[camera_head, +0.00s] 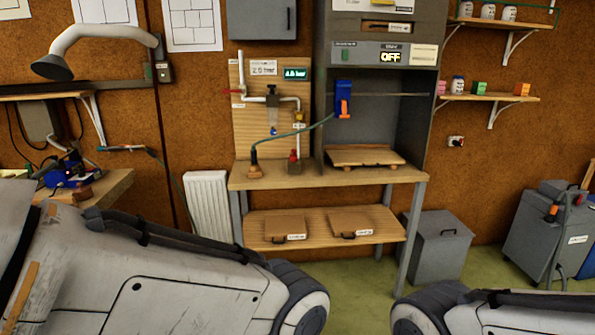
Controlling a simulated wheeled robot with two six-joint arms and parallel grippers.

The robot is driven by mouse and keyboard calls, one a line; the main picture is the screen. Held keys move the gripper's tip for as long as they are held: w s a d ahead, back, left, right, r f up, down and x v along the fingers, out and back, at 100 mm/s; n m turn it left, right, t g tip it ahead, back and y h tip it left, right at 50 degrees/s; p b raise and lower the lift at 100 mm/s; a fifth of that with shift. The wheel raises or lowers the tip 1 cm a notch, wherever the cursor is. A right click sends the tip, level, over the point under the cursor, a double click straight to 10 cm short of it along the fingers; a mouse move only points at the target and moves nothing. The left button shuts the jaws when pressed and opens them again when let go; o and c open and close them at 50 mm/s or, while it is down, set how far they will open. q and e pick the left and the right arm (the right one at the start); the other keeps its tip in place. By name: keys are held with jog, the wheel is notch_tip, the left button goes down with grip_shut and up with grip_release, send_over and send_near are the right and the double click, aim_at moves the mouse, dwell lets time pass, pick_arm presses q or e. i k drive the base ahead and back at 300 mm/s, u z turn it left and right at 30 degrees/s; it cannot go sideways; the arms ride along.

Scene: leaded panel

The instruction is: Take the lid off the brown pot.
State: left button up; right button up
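I cannot clearly make out a brown pot with a lid. A small brown object (254,170) stands at the left front of the wooden bench, with a dark upright piece and a green hose above it; I cannot tell if it is a pot. A small brown item (76,194) also lies on the left bench, too small to identify. Large grey links of my arms fill the lower left and lower right. Neither gripper shows.
The wooden bench (330,177) carries a red-topped fitting (293,163) and a wooden board (365,155) inside a grey cabinet. Two brown flat cases lie on its lower shelf (325,226). A grey bin (438,245) stands at right. Green floor is open in front.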

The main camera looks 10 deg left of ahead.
aim_at(81, 188)
jog(key=u, duration=0.15)
jog(key=i, duration=1.85)
jog(key=u, duration=1.05)
jog(key=i, duration=1.05)
jog(key=u, duration=1.7)
jog(key=i, duration=1)
jog(key=u, duration=0.55)
